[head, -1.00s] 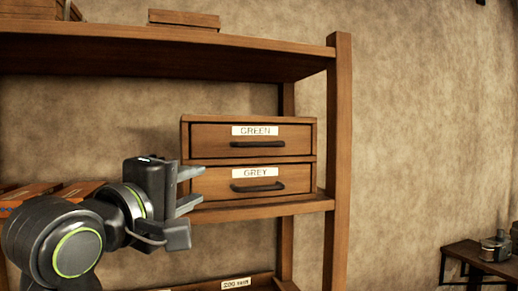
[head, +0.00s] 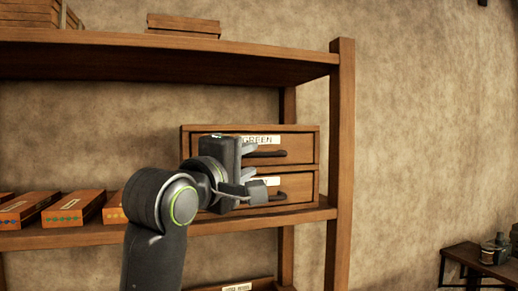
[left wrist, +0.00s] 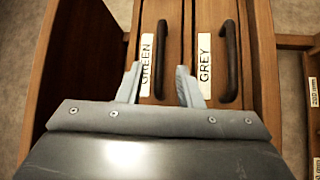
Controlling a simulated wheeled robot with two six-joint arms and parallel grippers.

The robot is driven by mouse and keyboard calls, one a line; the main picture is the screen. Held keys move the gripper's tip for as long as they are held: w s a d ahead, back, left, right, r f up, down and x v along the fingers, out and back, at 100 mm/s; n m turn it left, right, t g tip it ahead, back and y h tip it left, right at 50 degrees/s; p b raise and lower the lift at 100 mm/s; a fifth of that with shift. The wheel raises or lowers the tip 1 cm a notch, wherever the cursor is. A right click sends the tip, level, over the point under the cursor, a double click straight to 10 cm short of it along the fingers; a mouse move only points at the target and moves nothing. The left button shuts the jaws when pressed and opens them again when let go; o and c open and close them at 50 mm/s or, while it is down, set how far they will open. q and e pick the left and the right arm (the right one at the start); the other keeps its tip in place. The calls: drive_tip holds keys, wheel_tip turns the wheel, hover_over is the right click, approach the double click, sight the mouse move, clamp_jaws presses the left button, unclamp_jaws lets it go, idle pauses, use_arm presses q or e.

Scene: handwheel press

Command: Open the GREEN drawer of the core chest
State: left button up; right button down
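The core chest (head: 318,146) is a wooden two-drawer box on the shelf. Its upper drawer, labelled GREEN (head: 300,142), has a dark bar handle (head: 272,154) and looks shut. The lower GREY drawer (head: 302,187) also looks shut; my left gripper partly hides it and its label. My left gripper (head: 253,160) is open in front of the chest. In the left wrist view, the chest appears turned sideways; the GREEN handle (left wrist: 161,45) lies between the lines of the two fingers (left wrist: 158,84), beyond their tips. The GREY handle (left wrist: 229,60) is outside them. My right gripper is not in view.
Several orange-brown boxes (head: 75,207) lie on the same shelf to the left. A shelf board (head: 200,60) runs above the chest, and a post (head: 341,150) stands to its right. A small table (head: 470,254) stands at the far right.

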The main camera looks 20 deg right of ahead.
sight(257, 156)
use_arm(q)
drive_tip(key=shift+p+x, duration=0.65)
drive_tip(key=shift+x, duration=2)
clamp_jaws()
